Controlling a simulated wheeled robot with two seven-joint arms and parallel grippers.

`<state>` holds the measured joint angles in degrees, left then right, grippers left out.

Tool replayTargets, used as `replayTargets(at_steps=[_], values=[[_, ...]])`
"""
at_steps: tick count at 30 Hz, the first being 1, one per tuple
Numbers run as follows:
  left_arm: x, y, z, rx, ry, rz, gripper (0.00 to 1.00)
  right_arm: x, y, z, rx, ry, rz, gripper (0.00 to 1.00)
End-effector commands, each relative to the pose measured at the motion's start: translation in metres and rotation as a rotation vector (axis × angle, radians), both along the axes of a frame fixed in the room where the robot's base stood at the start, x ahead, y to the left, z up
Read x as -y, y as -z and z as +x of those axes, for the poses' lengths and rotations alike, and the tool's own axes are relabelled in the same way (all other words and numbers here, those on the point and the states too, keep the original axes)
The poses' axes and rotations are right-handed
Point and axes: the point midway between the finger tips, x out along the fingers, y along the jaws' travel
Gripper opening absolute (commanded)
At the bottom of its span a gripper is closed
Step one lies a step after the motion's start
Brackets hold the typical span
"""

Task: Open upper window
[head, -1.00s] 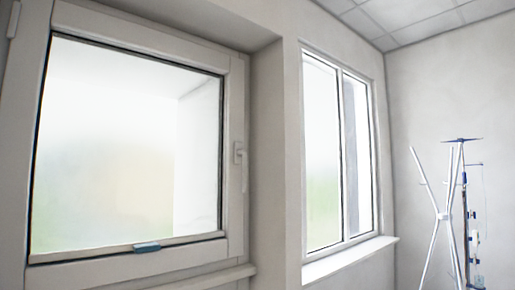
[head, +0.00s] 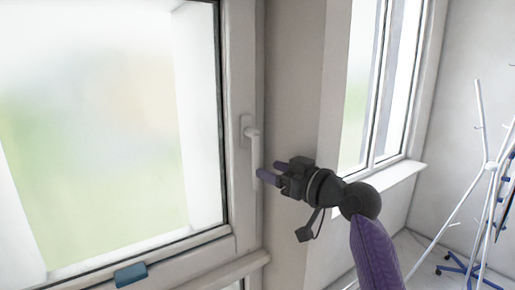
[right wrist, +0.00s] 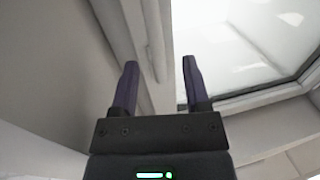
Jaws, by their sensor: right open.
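The window (head: 238,100) has a pale frame around a large pane, and its sash sits flush in the frame. Its white handle (head: 252,134) is on the right side of the sash, with the lever pointing down. My right gripper (head: 268,170) comes in from the right at the lower part of the lever. Its purple fingers are apart, and one tip is close to the lever; I cannot tell whether they touch. In the right wrist view the open fingers (right wrist: 159,85) point towards the pale window frame, with the pane to the right. My left gripper is not in view.
A blue tab (head: 130,274) sits on the sash's bottom rail. A wall edge and a second window (head: 377,90) with a sill (head: 390,182) are to the right. A white coat stand (head: 487,130) stands at the far right, near a blue wheeled base.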

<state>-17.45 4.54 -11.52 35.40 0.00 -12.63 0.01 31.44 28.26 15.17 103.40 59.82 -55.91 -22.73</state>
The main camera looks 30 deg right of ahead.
Motion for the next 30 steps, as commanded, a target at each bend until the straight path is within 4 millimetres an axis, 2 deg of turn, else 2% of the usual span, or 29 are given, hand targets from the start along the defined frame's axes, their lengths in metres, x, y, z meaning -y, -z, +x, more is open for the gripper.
replayTargets(at_steps=[1, 7, 12, 18, 20, 27, 30], values=[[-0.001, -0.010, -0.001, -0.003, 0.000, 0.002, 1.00, -0.004, -0.006, 0.010, 0.000, -0.001, 0.004, 0.60], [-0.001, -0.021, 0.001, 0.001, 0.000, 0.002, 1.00, -0.015, -0.002, 0.042, -0.002, 0.001, 0.003, 0.60], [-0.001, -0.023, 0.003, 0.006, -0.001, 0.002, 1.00, -0.018, 0.000, 0.052, -0.002, 0.002, -0.001, 0.60], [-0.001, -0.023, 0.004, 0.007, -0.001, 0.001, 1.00, -0.018, 0.001, 0.052, -0.002, 0.002, -0.002, 0.60], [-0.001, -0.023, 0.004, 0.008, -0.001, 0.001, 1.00, -0.018, 0.001, 0.052, -0.002, 0.002, -0.002, 0.49], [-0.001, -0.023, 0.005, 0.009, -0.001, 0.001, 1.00, -0.018, 0.001, 0.052, -0.002, 0.002, -0.001, 0.00], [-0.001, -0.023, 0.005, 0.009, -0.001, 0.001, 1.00, -0.018, 0.001, 0.052, -0.002, 0.002, -0.001, 0.00]])
